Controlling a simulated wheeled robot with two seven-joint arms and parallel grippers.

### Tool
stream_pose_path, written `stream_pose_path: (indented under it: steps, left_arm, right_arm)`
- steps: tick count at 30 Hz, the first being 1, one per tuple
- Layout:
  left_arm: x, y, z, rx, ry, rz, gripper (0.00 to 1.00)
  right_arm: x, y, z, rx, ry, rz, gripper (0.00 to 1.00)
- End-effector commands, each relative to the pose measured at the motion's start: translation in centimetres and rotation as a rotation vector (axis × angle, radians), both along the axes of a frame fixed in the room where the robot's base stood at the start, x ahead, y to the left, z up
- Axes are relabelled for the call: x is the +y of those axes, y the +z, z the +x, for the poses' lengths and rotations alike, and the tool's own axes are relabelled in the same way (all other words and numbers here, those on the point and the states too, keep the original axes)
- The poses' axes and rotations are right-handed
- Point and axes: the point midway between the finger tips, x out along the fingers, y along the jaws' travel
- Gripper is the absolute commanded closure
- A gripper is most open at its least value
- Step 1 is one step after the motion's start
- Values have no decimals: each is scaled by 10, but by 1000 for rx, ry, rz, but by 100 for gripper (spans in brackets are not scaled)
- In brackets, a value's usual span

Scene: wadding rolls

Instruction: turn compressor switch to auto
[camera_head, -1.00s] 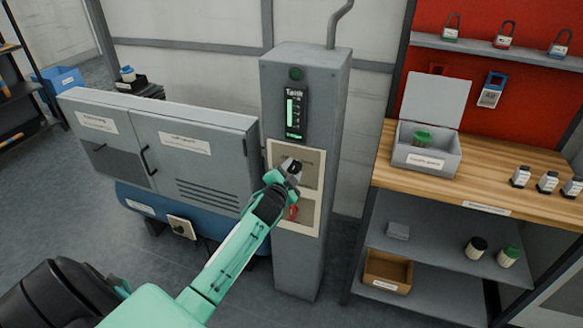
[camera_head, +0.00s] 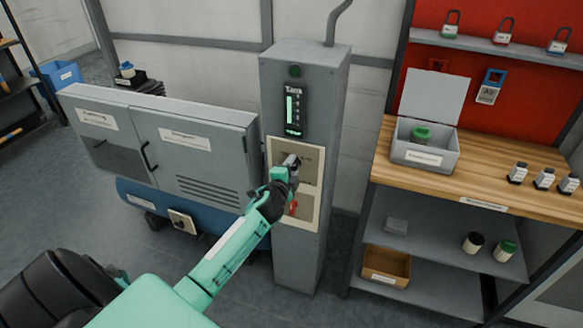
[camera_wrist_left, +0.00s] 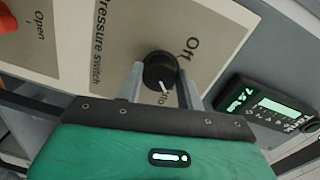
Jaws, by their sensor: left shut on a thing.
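The compressor switch is a round black knob (camera_wrist_left: 160,70) on a beige plate (camera_wrist_left: 110,30) marked "Pressure switch". In the left wrist view its white pointer mark faces the partly covered label ending in "uto". The "Off" label stands above and right of the knob. My left gripper (camera_wrist_left: 165,85) has one finger on each side of the knob and is shut on it. My right gripper is not in view.
A red handle (camera_head: 293,208) sits on the plate just below my gripper. A lit display (camera_head: 292,110) is above it. The grey compressor cabinet (camera_head: 215,150) stands close on the left. A wooden workbench (camera_head: 480,175) with an open grey box (camera_head: 425,150) is on the right.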

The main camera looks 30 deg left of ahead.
Motion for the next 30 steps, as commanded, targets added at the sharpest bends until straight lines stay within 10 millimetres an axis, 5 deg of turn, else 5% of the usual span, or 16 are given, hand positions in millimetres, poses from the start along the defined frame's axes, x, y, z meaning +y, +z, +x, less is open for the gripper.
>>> stream_pose_path:
  steps: [8,9,12,23,30]
  left_arm:
    - [0,0,0,-1,-1,2,86]
    - [0,0,0,-1,-1,2,59]
    - [0,0,0,-1,-1,2,41]
    - [-1,-1,-4,1,0,1,41]
    - [-8,-1,-35,2,0,0,41]
  right_arm:
    - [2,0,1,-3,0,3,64]
    - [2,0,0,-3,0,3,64]
    - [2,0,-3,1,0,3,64]
    - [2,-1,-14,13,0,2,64]
    - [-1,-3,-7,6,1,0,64]
